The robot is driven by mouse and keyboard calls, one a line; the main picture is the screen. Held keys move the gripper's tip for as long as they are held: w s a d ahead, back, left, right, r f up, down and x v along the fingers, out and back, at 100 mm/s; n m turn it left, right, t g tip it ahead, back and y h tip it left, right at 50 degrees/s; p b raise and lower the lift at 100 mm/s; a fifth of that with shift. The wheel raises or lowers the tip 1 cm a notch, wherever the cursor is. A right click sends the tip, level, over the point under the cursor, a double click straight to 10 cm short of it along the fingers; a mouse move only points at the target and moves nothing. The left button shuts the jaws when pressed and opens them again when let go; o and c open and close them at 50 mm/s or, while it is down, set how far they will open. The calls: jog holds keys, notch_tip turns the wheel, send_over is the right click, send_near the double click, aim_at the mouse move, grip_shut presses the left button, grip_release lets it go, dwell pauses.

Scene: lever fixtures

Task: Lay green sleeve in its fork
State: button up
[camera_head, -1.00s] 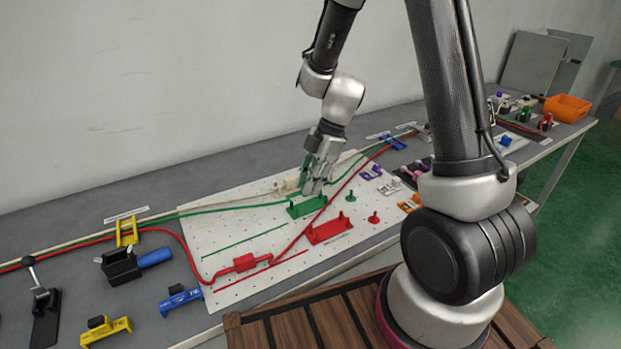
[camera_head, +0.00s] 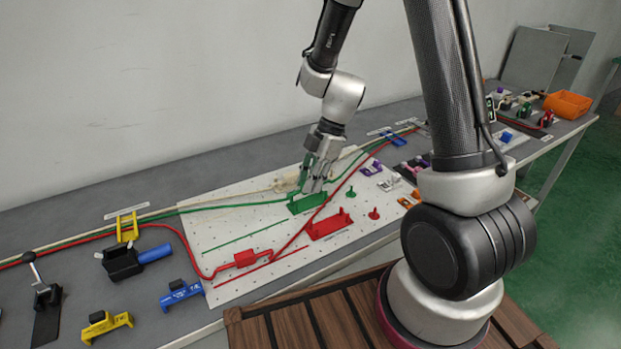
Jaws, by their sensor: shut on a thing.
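The green fork (camera_head: 307,205) stands on the white pegboard (camera_head: 225,222), near its middle. My gripper (camera_head: 314,189) is just above and behind the fork, fingers pointing down. It is shut on the green sleeve, which is mostly hidden by the fingers. The green cable (camera_head: 230,206) runs in from the left to the fork area and on to the upper right behind my gripper. I cannot tell whether the sleeve touches the fork.
A red fork (camera_head: 330,225) stands just in front, and a red sleeve (camera_head: 246,258) on the red cable (camera_head: 185,238) lies to the left. Green (camera_head: 350,192) and red pegs (camera_head: 374,214) stand at the right. A pale part (camera_head: 287,182) is close behind my gripper.

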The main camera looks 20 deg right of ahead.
jog(key=shift+f, duration=0.35)
jog(key=shift+f, duration=0.1)
jog(key=shift+f, duration=0.65)
jog(key=shift+f, duration=0.2)
jog(key=shift+f, duration=0.4)
jog(key=o, duration=1.5)
jog(key=shift+c, duration=0.2)
jog(key=shift+r, duration=0.1)
